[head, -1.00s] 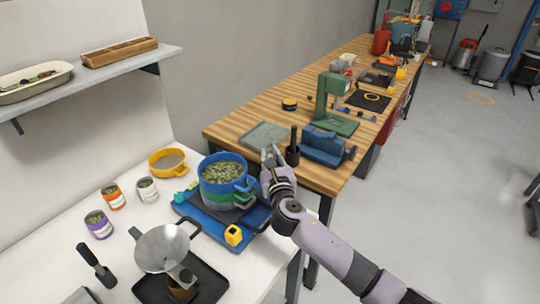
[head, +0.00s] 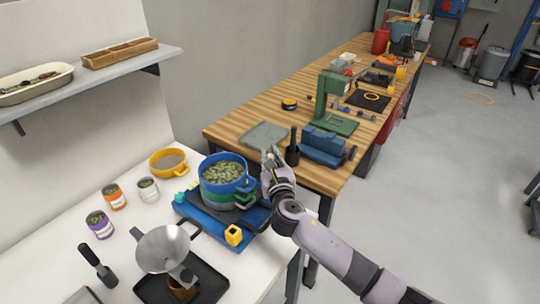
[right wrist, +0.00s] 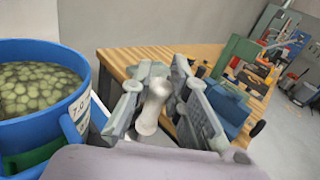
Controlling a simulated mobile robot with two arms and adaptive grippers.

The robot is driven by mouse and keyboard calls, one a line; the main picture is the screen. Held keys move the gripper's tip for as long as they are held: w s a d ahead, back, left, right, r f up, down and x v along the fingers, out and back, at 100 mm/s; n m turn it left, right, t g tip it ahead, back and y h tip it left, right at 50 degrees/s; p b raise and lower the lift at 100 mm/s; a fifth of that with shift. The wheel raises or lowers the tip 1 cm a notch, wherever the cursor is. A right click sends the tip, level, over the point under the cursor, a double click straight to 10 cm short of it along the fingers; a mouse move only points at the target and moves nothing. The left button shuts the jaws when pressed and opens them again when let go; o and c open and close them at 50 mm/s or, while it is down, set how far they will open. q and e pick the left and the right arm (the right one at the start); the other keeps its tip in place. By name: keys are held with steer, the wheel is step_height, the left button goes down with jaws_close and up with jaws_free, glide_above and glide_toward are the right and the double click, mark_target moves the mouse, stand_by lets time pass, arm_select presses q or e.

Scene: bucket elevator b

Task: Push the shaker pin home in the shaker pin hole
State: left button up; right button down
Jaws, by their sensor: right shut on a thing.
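My right gripper (head: 269,160) is just beyond the right side of the blue sieve stack, near the gap between the two tables. In the right wrist view its fingers (right wrist: 157,97) are closed around a pale, rounded, pin-like thing (right wrist: 149,108), which I take for the shaker pin. The blue sieve stack (head: 225,183) holds green pellets and stands on a blue shaker base (head: 204,222); its blue rim also shows in the right wrist view (right wrist: 45,48). I cannot make out the shaker pin hole. My left gripper is not in view.
A yellow sieve (head: 170,162), several small cans and a metal funnel (head: 163,247) stand on the white table. On the wooden bench beyond are a grey tray (head: 264,136), a dark upright tool (head: 293,150), a blue vise (head: 322,148) and a green press (head: 333,103).

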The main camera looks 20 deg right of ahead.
stand_by(0.8)
steer(key=shift+s+f+b, duration=0.1)
steer(key=shift+f+b, duration=1.5)
steer(key=shift+f, duration=0.85)
steer(key=c, duration=1.5)
jaws_free()
steer(key=shift+o, duration=0.2)
steer(key=shift+d, duration=0.1)
steer(key=s+a, duration=0.1)
steer(key=s, duration=1)
steer(key=shift+s+a, duration=0.2)
steer(key=shift+s, duration=0.2)
